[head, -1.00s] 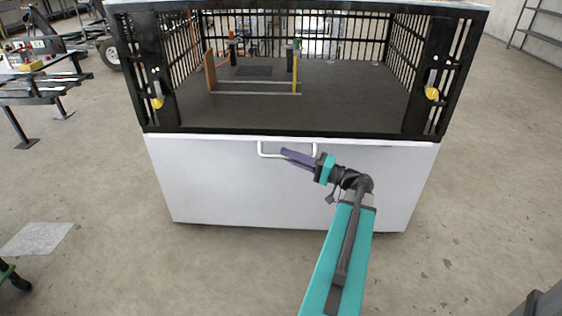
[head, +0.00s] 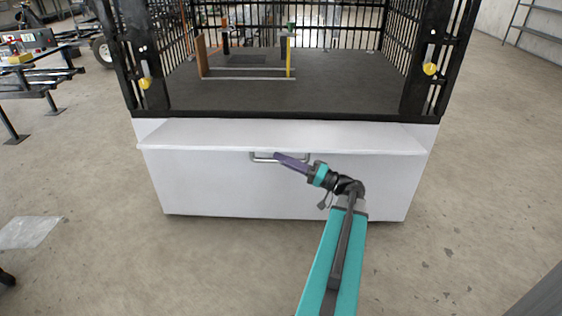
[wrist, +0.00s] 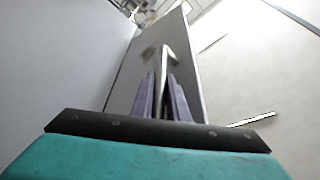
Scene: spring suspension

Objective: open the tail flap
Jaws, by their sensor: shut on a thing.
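The tail flap (head: 215,185) is the wide white panel below the cage in the head view. A pale strip (head: 290,134) shows between its upper front edge and the cage floor, so its top stands out towards me. A handle (head: 262,160) sits near the top of its face. My gripper (head: 278,157) has purple fingers and is shut on the handle. In the wrist view, the fingers of my gripper (wrist: 163,85) close around a pale bar of the handle (wrist: 167,56). The exact contact is partly hidden by the fingers.
A frame bench (head: 35,80) stands at the left.

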